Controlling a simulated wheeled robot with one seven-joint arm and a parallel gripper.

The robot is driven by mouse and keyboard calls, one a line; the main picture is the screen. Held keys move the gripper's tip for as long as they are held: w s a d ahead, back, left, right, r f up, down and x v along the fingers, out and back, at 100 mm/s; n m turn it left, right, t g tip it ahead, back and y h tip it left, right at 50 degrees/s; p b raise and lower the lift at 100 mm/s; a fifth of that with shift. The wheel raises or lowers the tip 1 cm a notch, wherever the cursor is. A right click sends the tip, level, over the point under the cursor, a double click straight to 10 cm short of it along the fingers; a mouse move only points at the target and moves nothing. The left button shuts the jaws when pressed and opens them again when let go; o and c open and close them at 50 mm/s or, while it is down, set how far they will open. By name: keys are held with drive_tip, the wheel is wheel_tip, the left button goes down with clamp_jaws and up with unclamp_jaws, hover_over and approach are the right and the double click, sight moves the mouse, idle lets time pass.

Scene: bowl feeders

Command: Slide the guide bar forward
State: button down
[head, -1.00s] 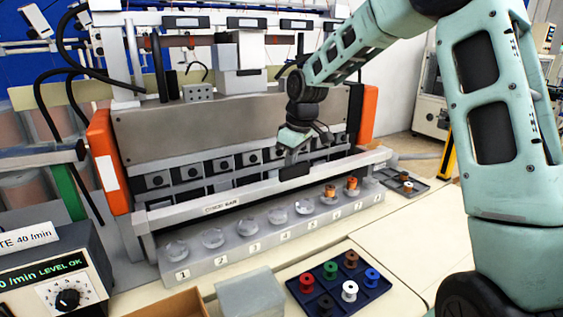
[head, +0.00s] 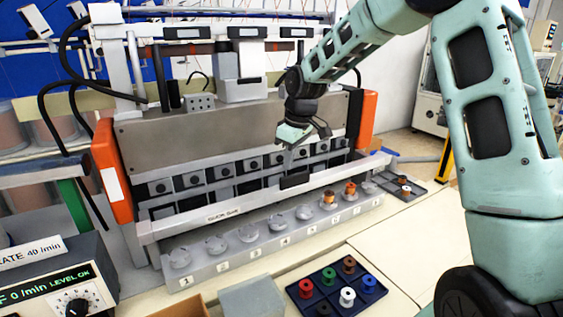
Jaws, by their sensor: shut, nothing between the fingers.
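The guide bar (head: 224,213) is a long pale bar with a label, running across the front of the machine just behind the numbered block of cups. A dark block (head: 294,181) stands up on the bar right of its middle. My gripper (head: 289,162) is shut and points down just above this block, holding nothing. I cannot tell whether its fingertips touch the block. The gripper and wrist hide part of the machine's grey panel.
The numbered block (head: 235,257) lies in front of the bar, with copper-coloured spools (head: 350,190) in cups at its right. A dark blue spool tray (head: 320,302) is in front, another tray (head: 410,193) at right. Orange end posts (head: 111,172) flank the machine. The right tabletop is clear.

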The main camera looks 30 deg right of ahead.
wheel_tip(320, 180, up, 5)
drive_tip(key=p, duration=0.3)
drive_tip(key=shift+r+p, duration=0.1)
drive_tip(key=shift+p, duration=0.2)
